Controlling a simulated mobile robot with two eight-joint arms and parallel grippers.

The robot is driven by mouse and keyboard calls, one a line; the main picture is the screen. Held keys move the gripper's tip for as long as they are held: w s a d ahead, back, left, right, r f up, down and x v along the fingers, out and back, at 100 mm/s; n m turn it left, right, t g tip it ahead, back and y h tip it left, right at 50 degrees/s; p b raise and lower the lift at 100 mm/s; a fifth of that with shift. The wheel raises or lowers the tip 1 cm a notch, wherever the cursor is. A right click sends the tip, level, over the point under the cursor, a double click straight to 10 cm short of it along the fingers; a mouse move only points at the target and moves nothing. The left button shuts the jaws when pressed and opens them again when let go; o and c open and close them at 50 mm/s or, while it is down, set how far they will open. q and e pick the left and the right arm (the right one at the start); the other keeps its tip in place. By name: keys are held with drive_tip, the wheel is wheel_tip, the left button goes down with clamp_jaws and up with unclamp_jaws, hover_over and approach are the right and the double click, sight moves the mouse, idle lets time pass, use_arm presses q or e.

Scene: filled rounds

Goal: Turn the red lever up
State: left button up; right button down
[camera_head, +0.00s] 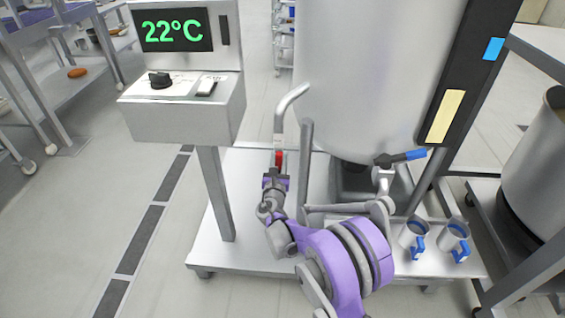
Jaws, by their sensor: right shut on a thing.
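The red lever is a bent grey rod with a red grip (278,158) at its lower end. It hangs down at the left side of the big steel tank (375,70). My right gripper (276,176) reaches up from below at the end of the purple arm and is shut on the lower end of the red grip. The gripper hides the tip of the grip, and the fingers are small in this view. My left gripper is not in view.
A control box (185,110) with a 22°C display stands left of the lever on a post. Two steel mugs with blue handles (413,233) stand on the platform (255,255). A grey upright post (305,160) is close right of the lever.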

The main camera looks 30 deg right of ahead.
drive_tip(key=shift+w+a+n, duration=0.15)
drive_tip(key=shift+a+n, duration=0.1)
drive_tip(key=shift+n, duration=0.15)
drive_tip(key=c, duration=0.6)
unclamp_jaws()
drive_tip(key=shift+a, duration=0.1)
drive_tip(key=shift+c, duration=0.2)
drive_tip(key=v, duration=1)
drive_tip(key=shift+s+a+p, duration=0.25)
drive_tip(key=shift+s+p, duration=0.05)
drive_tip(key=shift+p, duration=0.05)
